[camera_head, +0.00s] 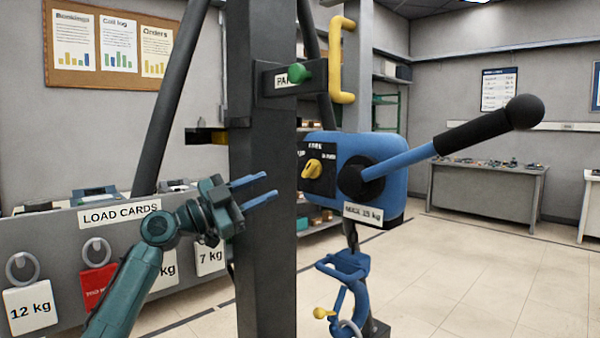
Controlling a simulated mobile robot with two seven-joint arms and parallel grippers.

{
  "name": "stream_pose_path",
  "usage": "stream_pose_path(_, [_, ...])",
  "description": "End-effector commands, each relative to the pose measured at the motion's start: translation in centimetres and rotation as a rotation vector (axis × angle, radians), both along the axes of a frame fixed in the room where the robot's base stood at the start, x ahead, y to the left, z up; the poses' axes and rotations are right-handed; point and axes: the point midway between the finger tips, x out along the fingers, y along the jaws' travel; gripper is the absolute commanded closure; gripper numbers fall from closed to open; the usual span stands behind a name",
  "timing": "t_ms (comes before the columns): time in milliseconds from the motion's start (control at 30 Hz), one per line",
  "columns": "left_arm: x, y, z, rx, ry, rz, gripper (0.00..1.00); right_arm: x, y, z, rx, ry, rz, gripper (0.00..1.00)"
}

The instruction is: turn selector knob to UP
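The yellow selector knob (313,168) sits on a black plate (318,186) on the left face of the blue hoist box (385,158). White lettering stands around the knob, with "UP" at its upper left; the rest is too small to read surely. The knob looks tilted, but I cannot tell which marking it points at. My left gripper (262,190) is to the left of the knob, a little lower, in front of the dark post. Its two blue fingers are apart with nothing between them, and they do not touch the knob. My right gripper is not in view.
A dark post (262,260) stands behind my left fingers. A long black-handled lever (480,130) juts right from the box. A blue hook (345,285) hangs below. The load-card rack (60,240) is at left; open floor lies at right.

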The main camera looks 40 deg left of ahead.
Motion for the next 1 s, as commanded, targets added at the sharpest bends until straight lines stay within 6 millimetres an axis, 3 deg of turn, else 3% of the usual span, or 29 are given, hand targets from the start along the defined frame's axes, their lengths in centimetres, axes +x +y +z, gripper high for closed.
stream_pose_path(200, [3.9,-1.4,1.7,0.002,0.003,0.002,0.66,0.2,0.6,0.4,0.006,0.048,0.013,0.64])
stream_pose_path(500, [7.4,-2.6,2.6,-0.001,0.001,0.002,0.66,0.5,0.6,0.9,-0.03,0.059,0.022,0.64])
stream_pose_path(933, [8.3,-2.9,2.6,-0.001,0.002,0.002,0.66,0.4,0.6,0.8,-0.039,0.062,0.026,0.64])
stream_pose_path(1000, [8.2,-2.9,2.5,-0.001,0.002,0.002,0.7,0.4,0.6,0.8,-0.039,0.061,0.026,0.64])
